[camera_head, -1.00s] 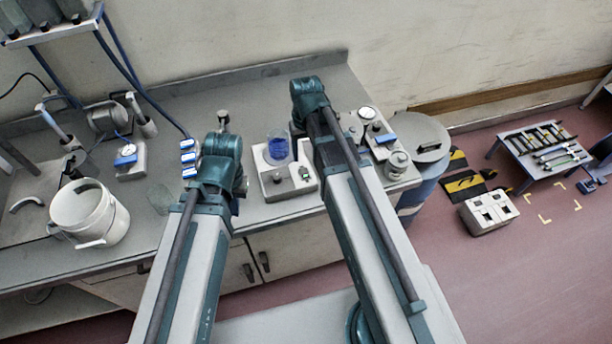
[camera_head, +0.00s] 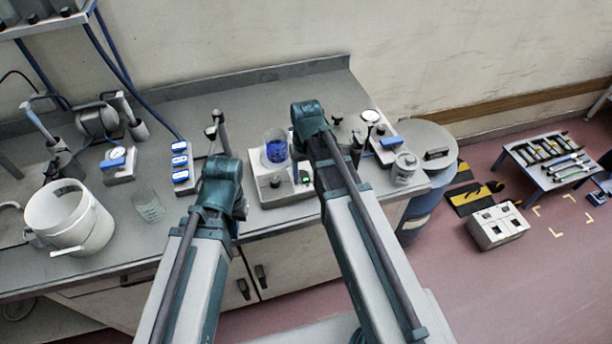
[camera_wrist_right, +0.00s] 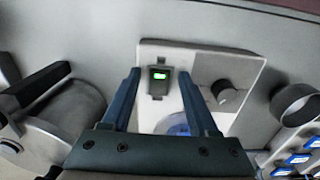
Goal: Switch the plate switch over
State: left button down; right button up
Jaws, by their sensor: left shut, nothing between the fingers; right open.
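The plate switch (camera_wrist_right: 159,76) is a small dark rocker with a lit green face on the white hot plate (camera_wrist_right: 205,58). In the head view its green face (camera_head: 306,179) shows at the plate's front right corner, beside my right arm. My right gripper (camera_wrist_right: 160,74) is open above the plate, with one finger on each side of the switch; I cannot tell whether they touch the plate. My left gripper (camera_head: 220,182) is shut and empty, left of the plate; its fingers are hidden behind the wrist.
A beaker of blue liquid (camera_head: 276,147) stands on the plate, and a dark knob (camera_wrist_right: 225,92) sits beside the switch. Blue switches (camera_head: 180,160), an empty glass beaker (camera_head: 148,204) and a white bucket (camera_head: 68,216) are to the left. A lidded drum (camera_head: 424,150) stands at the right.

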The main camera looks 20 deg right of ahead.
grip_shut()
jog(key=shift+w+g, duration=0.5)
jog(key=shift+g, duration=0.6)
jog(key=shift+r+g+b, duration=0.1)
jog(key=shift+g+b, duration=0.2)
jog(key=shift+g, duration=0.1)
jog(key=shift+s, duration=0.15)
grip_release()
